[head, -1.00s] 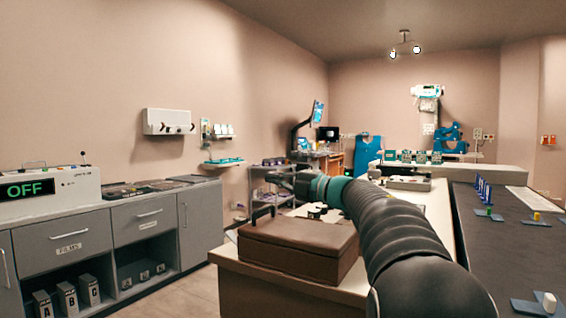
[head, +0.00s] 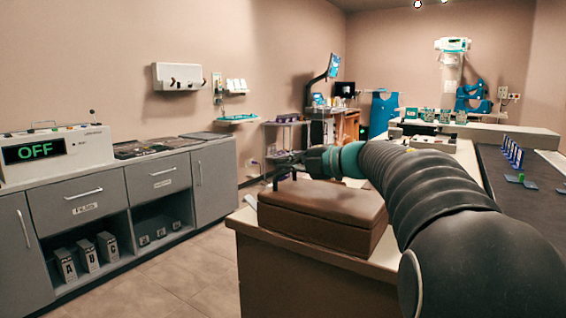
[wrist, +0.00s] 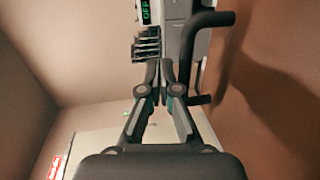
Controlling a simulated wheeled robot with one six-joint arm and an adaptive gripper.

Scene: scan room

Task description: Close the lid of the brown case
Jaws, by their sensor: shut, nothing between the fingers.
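The brown case (head: 330,217) sits on the near end of the table. Its lid (head: 322,197) lies down over the base, with a thin seam along the side; I cannot tell whether it is fully flush. The lid's brown surface (wrist: 275,120) fills the right of the wrist view. A black handle (wrist: 207,20) stands up from it. My gripper (head: 282,160) is over the far left part of the lid, pointing left. In the wrist view my gripper (wrist: 162,65) has its fingertips together, empty, beside the handle. Contact with the handle cannot be told.
A grey cabinet (head: 150,188) with a machine reading OFF (head: 45,152) stands at the left. Floor (head: 190,270) is open between it and the table (head: 290,265). A dark bench top (head: 510,190) with small pegs is at the right.

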